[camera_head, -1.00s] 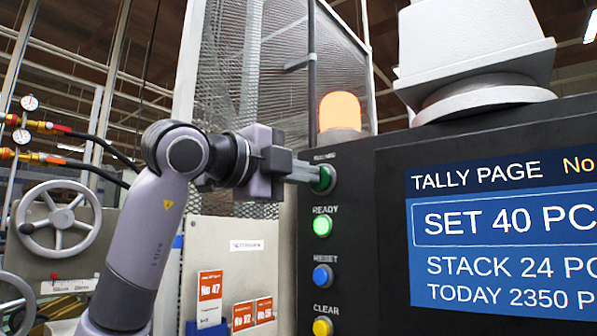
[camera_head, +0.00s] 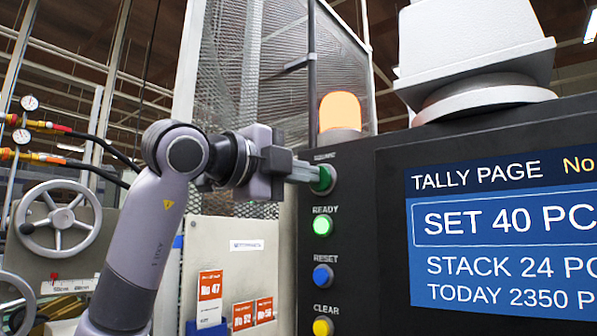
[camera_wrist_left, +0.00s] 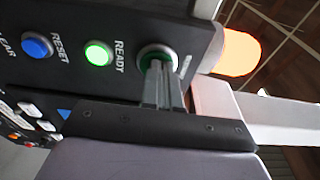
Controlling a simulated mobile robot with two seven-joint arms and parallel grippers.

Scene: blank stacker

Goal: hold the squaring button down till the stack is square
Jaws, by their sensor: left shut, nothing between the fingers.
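The squaring button (camera_head: 326,179) is the dark green top button on the black control panel (camera_head: 345,225). My left gripper (camera_head: 314,174) is shut, with nothing between its fingers, and its fingertips are at the button's face. In the left wrist view the fingertips (camera_wrist_left: 160,68) cover part of the green button (camera_wrist_left: 156,52), so I cannot tell how far it is pressed in. The screen (camera_head: 505,230) reads TALLY PAGE, SET 40 and STACK 24. The stack itself is not in view. My right gripper is not in view.
Below the squaring button are the lit green READY button (camera_head: 322,226), the blue RESET button (camera_head: 322,277) and the yellow CLEAR button (camera_head: 322,326). An orange lamp (camera_head: 339,112) glows on top of the panel. A mesh guard (camera_head: 270,75) stands behind my arm.

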